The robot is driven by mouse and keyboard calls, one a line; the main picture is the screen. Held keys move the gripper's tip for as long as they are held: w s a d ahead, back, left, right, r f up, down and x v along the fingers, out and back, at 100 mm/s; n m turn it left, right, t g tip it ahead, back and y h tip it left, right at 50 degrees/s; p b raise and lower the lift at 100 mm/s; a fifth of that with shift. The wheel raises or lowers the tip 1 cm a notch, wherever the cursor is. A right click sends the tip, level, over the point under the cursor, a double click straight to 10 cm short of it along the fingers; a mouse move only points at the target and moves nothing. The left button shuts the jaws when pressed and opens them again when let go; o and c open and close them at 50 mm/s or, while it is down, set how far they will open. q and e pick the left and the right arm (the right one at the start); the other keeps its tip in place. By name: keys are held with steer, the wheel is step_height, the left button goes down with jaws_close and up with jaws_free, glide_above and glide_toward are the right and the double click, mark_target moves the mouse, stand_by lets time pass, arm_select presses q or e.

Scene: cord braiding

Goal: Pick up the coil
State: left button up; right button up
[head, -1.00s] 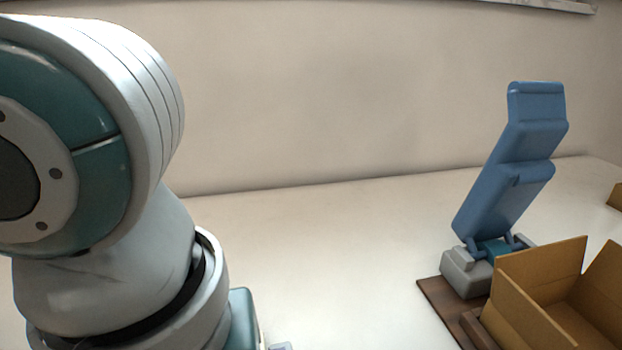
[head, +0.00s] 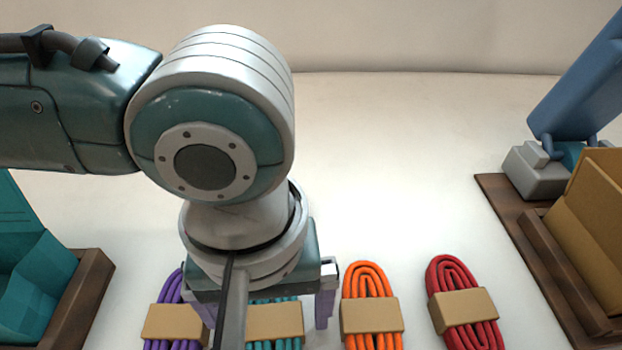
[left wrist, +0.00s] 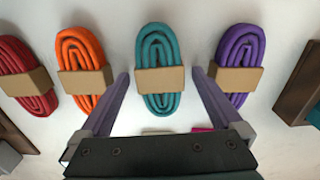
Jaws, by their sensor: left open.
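Several banded coils lie in a row on the white table. The purple coil (head: 170,327), teal coil (head: 288,335), orange coil (head: 368,305) and red coil (head: 462,300) each have a tan band. My left gripper (head: 266,318) is open, pointing down, and partly hides the teal and purple coils in the head view. In the left wrist view its fingers (left wrist: 160,84) stand on either side of the teal coil (left wrist: 157,52), with nothing held between them. I cannot tell the gripper's height above the coil. My right gripper is not in view.
A teal container (head: 30,285) in a brown wooden frame (head: 88,290) stands at the left. A cardboard box (head: 590,235) on a brown board (head: 515,215) stands at the right, beside a blue upright device (head: 580,85). The table behind the coils is clear.

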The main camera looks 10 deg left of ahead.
arm_select(q)
steer(key=c, duration=1.5)
steer(key=shift+r, duration=0.15)
